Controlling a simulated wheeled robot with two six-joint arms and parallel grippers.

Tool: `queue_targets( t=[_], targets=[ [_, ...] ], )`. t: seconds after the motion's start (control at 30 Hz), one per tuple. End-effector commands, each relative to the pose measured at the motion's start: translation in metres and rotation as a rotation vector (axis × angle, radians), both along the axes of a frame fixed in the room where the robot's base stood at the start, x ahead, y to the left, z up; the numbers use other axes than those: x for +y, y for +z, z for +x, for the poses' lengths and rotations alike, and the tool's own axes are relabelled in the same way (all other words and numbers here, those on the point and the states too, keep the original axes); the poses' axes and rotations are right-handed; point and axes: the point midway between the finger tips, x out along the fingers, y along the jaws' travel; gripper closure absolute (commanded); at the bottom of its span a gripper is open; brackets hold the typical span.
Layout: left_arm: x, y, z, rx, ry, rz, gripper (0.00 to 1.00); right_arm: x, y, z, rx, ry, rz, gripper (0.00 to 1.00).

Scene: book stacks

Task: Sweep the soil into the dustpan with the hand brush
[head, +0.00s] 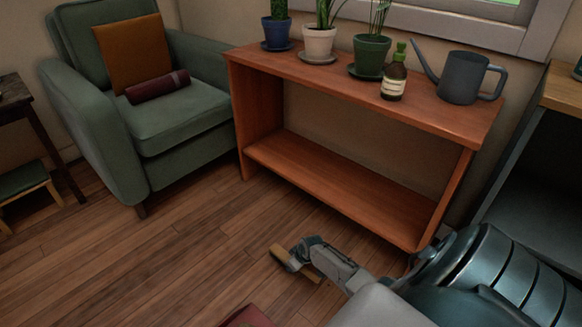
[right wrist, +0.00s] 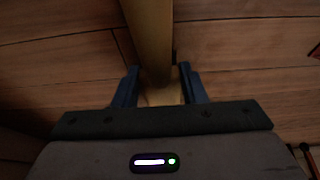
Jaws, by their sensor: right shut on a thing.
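My right gripper (head: 304,250) reaches in from the right in the head view, low over the wooden floor in front of the shelf. It is shut on the hand brush (head: 283,258), whose tan wooden part shows beside the fingers. In the right wrist view the tan brush (right wrist: 150,40) runs between the two blue fingers of the right gripper (right wrist: 160,88) and off the top edge. A red object (head: 248,318), perhaps the dustpan, is cut off by the bottom edge of the head view. I cannot make out any soil. My left gripper is not in view.
An orange-brown shelf (head: 340,185) with potted plants, a brown bottle (head: 394,78) and a grey watering can (head: 460,78) stands behind the gripper. A green armchair (head: 185,122) is at the back left.

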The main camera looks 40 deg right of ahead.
Motion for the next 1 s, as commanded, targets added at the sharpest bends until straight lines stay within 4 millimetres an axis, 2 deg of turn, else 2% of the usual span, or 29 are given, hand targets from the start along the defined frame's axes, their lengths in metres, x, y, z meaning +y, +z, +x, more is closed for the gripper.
queue_targets(
  t=[0.03, 0.2, 0.47, 0.8, 1.0],
  targets=[
    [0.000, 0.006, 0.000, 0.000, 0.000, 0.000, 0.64, -0.001, 0.002, -0.008, 0.005, 0.000, 0.000, 0.83],
    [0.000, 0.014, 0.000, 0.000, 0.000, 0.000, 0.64, -0.002, 0.002, -0.021, 0.004, 0.001, -0.001, 0.83],
    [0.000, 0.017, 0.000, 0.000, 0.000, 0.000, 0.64, -0.002, 0.002, -0.030, 0.002, 0.000, 0.000, 0.83],
    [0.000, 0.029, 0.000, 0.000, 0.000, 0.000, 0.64, -0.004, 0.001, -0.059, 0.003, 0.000, 0.001, 0.83],
    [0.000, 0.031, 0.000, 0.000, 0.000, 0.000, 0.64, -0.005, 0.000, -0.064, 0.001, 0.000, 0.000, 0.83]
  ],
)
